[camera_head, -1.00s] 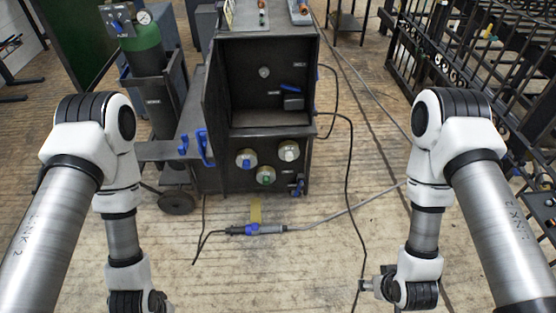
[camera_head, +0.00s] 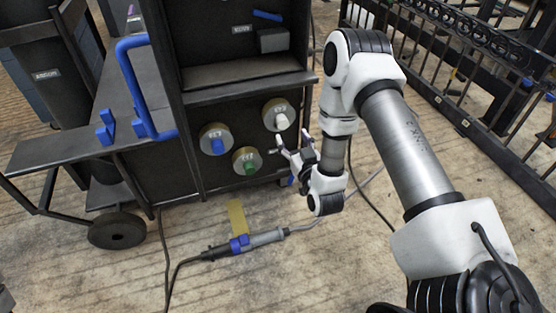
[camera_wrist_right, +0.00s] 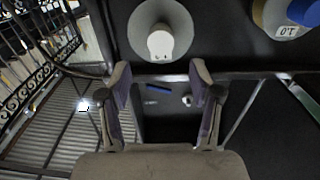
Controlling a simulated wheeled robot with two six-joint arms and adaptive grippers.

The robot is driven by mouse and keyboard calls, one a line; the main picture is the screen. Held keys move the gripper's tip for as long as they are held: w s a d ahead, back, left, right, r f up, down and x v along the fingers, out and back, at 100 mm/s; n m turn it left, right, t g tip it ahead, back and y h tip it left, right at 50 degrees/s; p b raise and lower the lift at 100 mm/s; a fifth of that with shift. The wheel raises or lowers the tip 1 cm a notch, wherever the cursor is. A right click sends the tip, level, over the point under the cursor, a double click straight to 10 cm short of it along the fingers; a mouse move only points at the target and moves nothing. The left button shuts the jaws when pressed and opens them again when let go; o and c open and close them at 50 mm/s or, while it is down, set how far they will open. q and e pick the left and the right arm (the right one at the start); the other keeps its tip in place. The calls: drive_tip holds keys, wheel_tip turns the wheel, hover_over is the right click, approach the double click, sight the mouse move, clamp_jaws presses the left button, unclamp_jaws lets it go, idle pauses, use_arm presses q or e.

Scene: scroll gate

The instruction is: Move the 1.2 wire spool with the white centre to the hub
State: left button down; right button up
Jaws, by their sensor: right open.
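The wire spool with the white centre (camera_head: 277,114) hangs on the front of the dark cabinet, upper right of three spools. In the right wrist view the white-centred spool (camera_wrist_right: 160,28) lies just beyond and between the fingertips. My right gripper (camera_head: 291,144) is open and empty, just below and right of that spool. Its two fingers (camera_wrist_right: 160,78) stand apart in the wrist view, and no contact with the spool shows. The label on the white-centred spool is too small to read surely. The hub is not visible now. My left gripper is out of view.
A blue-centred spool (camera_head: 215,138) and a green-centred spool (camera_head: 248,161) hang to the left. Above are a dark compartment with a shelf lip (camera_head: 245,80) and a feeder block (camera_head: 273,40). A blue handle (camera_head: 137,85) stands at left. A torch (camera_head: 245,243) lies on the floor.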

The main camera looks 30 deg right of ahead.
sight(284, 123)
drive_tip(key=b+x, duration=0.2)
drive_tip(key=x, duration=0.5)
drive_tip(key=shift+w+a+f, duration=0.1)
drive_tip(key=shift+f, duration=0.05)
drive_tip(key=shift+w, duration=0.35)
clamp_jaws()
drive_tip(key=shift+r, duration=0.25)
drive_tip(key=shift+f, duration=0.1)
